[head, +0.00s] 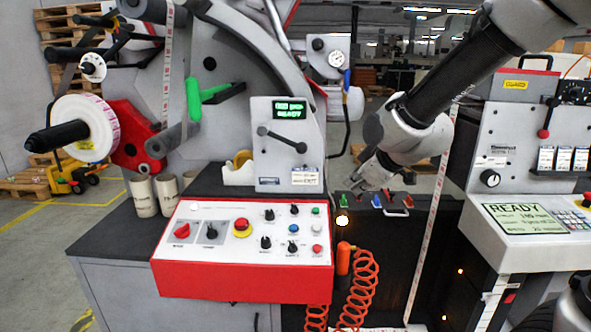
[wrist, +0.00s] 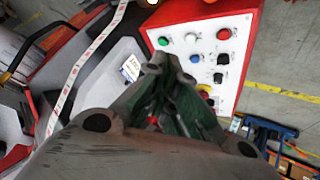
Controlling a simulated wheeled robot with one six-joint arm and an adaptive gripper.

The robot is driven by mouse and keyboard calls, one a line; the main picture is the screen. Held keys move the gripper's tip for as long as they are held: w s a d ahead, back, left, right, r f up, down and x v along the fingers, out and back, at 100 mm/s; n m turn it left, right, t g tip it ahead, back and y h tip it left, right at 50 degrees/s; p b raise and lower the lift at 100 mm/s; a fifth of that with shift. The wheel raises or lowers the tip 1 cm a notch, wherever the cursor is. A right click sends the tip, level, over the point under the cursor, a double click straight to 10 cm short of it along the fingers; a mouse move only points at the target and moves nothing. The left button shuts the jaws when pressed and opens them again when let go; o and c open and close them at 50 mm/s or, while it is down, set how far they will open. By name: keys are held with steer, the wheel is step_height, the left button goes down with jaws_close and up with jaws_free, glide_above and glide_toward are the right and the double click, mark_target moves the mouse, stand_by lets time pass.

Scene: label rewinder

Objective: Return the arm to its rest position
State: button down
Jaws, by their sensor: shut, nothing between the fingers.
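My gripper (head: 376,186) is in the head view, right of the centre, at the end of my arm that reaches in from the upper right. It points down and left, in front of the dark panel with coloured switches, and looks apart from the machine. In the wrist view my gripper (wrist: 168,66) shows dark fingers drawn together with nothing between them. The red and white control panel (head: 250,238) lies to the left of my gripper in the head view. That panel (wrist: 190,50) shows beyond the fingertips in the wrist view.
A label strip (head: 432,225) hangs close to the right of my gripper. A screen reading READY (head: 520,218) stands at the right. An orange coiled hose (head: 360,285) hangs below. A label roll (head: 88,128) sits on a spindle at the left.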

steer(key=s+d+r+m+g+h, duration=0.2)
steer(key=s+d+m, duration=0.3)
steer(key=s+d, duration=0.5)
steer(key=s+d+r+m+g+h, duration=0.1)
steer(key=s+d+r+m+h, duration=0.1)
steer(key=s+d+m, duration=0.4)
steer(key=s+d+r, duration=0.1)
steer(key=s+d, duration=0.4)
steer(key=s, duration=0.4)
steer(key=shift+s+d+r+g, duration=0.25)
steer(key=shift+s+r+g, duration=0.05)
steer(key=shift+g, duration=0.1)
